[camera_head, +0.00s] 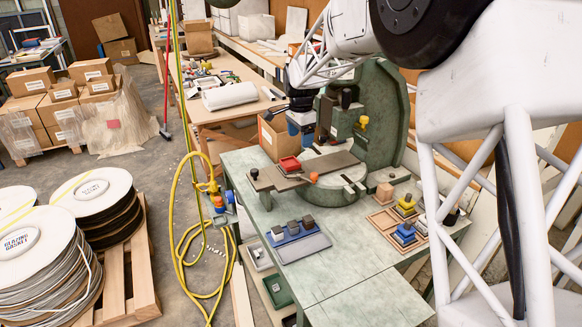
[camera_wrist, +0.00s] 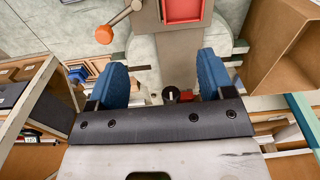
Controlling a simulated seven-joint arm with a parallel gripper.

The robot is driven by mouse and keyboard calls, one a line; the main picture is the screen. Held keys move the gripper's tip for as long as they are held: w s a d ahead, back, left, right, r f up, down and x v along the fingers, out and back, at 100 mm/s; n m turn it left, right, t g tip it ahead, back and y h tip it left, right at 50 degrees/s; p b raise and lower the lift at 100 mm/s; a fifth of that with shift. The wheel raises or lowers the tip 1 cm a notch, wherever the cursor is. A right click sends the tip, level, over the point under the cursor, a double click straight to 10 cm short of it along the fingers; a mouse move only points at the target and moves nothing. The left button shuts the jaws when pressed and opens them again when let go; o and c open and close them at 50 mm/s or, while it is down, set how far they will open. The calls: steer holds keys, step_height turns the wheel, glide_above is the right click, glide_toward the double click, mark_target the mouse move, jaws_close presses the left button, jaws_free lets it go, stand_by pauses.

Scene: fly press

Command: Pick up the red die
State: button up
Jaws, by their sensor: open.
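The red die (camera_head: 289,164) is a small red block lying on the flat grey bar of the green fly press (camera_head: 376,120). In the wrist view the red die (camera_wrist: 183,10) shows at the top edge, partly cut off, beyond my fingertips. My gripper (camera_head: 301,122) is above and behind the die in the head view, apart from it. In the wrist view my gripper (camera_wrist: 162,78) has its two blue fingers wide apart with nothing held between them.
An orange knob (camera_head: 313,177) on a rod is close to the die. An open cardboard box (camera_head: 271,136) stands behind it. A blue block set (camera_head: 292,230) and a wooden tray (camera_head: 382,220) with yellow and blue pieces are on the green table (camera_head: 350,275). The table's front is clear.

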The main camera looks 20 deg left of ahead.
glide_above(292, 163)
steer(key=shift+m, duration=0.4)
steer(key=f, duration=0.4)
steer(key=shift+a+f, duration=0.15)
steer(key=shift+a, duration=0.05)
steer(key=shift+f, duration=1.3)
steer(key=shift+s+d+f, duration=0.1)
steer(key=shift+f, duration=1.2)
steer(key=shift+d+f, duration=0.1)
steer(key=shift+f, duration=1.2)
steer(key=c, duration=0.9)
steer(key=shift+r, duration=0.15)
